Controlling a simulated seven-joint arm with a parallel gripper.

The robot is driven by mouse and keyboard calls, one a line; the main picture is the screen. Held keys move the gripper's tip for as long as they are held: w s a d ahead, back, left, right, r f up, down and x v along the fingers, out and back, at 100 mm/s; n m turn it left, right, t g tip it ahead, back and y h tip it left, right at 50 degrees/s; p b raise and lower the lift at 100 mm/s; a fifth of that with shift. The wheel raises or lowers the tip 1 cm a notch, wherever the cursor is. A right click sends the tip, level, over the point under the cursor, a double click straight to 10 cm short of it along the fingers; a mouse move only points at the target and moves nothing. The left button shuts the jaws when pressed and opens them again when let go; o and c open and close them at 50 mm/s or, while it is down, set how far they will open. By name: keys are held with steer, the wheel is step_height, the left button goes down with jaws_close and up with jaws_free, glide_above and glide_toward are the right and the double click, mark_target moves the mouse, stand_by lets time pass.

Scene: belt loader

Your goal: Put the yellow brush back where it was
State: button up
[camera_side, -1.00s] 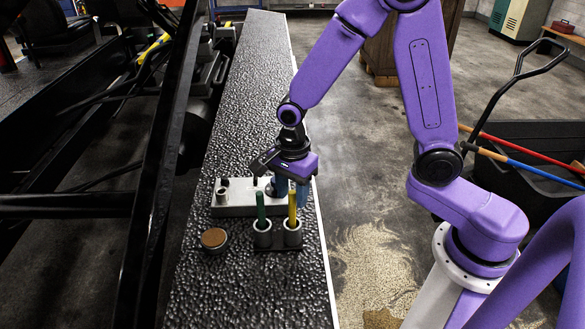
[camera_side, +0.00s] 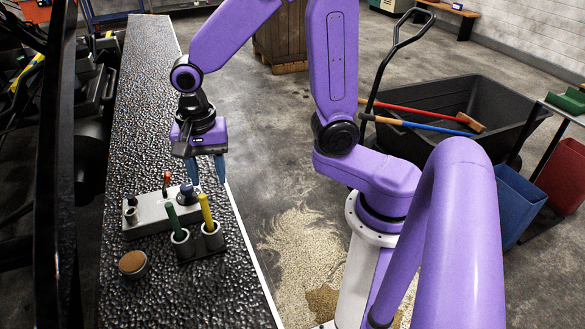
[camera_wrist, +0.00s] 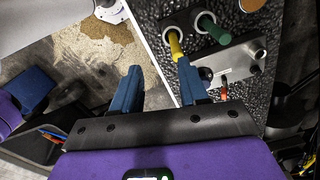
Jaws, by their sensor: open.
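The yellow brush (camera_side: 207,212) stands handle up, slightly tilted, in the right cup of a two-cup holder (camera_side: 205,252) on the dark belt. A green-handled brush (camera_side: 173,220) stands in the left cup. My gripper (camera_side: 206,170) is open and empty, above and behind the holder, with its blue fingers apart. In the wrist view, the yellow brush (camera_wrist: 175,45) shows just beyond the right finger of my gripper (camera_wrist: 158,80). The green brush (camera_wrist: 214,29) is beside it. Both brushes' lower ends are hidden in the cups.
A grey metal box (camera_side: 148,217) with a dark knob (camera_side: 187,194) and a red-topped lever (camera_side: 166,182) sits behind the holder. A round brown-topped tin (camera_side: 132,263) lies front left. The belt (camera_side: 135,90) is clear farther back. Its right edge borders open floor.

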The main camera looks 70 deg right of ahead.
steer(key=s+d+r+n, duration=0.1)
steer(key=s+d+n, duration=0.1)
steer(key=s+n, duration=0.7)
steer(key=s+d+r+n, duration=0.1)
steer(key=s+d+n, duration=0.1)
steer(key=s+n, duration=0.6)
steer(key=n, duration=0.7)
steer(key=shift+s+d, duration=0.4)
